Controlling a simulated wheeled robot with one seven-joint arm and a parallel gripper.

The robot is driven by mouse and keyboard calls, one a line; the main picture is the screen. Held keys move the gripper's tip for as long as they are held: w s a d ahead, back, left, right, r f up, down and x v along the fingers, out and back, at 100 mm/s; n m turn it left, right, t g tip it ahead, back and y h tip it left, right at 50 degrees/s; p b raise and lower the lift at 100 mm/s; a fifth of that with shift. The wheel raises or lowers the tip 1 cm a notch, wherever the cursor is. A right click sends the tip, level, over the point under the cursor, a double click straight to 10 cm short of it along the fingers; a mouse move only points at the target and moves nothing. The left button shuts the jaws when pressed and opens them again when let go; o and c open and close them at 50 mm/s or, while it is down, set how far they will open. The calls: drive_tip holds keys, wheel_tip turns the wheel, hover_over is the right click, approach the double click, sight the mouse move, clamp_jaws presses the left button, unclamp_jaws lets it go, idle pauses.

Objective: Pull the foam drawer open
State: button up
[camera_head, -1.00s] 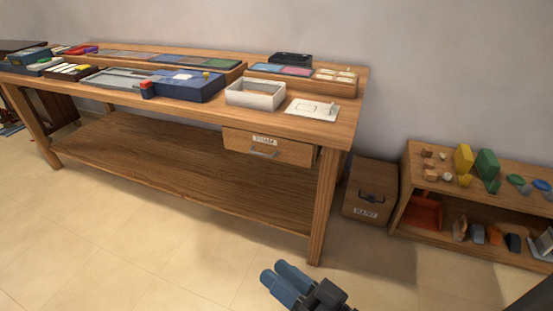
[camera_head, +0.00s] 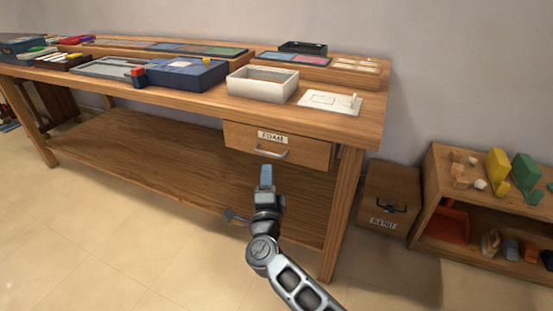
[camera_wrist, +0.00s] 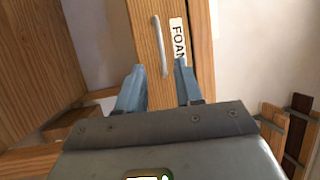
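The foam drawer (camera_head: 300,149) is a wooden front under the right end of the workbench, with a white label reading FOAM and a metal bar handle (camera_head: 271,154). It appears closed. In the wrist view the drawer front (camera_wrist: 147,42) stands sideways, with the handle (camera_wrist: 160,46) ahead of the fingers. My gripper (camera_head: 266,172) is just below and in front of the handle. In the wrist view my gripper (camera_wrist: 157,80) has its two blue fingers apart. The handle's near end lies between the fingertips in the picture; no contact is visible.
The workbench (camera_head: 340,123) carries a white box (camera_head: 262,86), a white plate (camera_head: 328,102) and several trays. Its right leg (camera_head: 340,215) stands close to my arm. A wooden box (camera_head: 388,195) and a low shelf (camera_head: 480,240) stand at the right. The floor in front is clear.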

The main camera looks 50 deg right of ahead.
drive_tip(key=b+x, duration=0.1)
drive_tip(key=x, duration=0.6)
drive_tip(key=shift+w+d, duration=0.2)
drive_tip(key=shift+d, duration=0.05)
clamp_jaws()
idle(1.2)
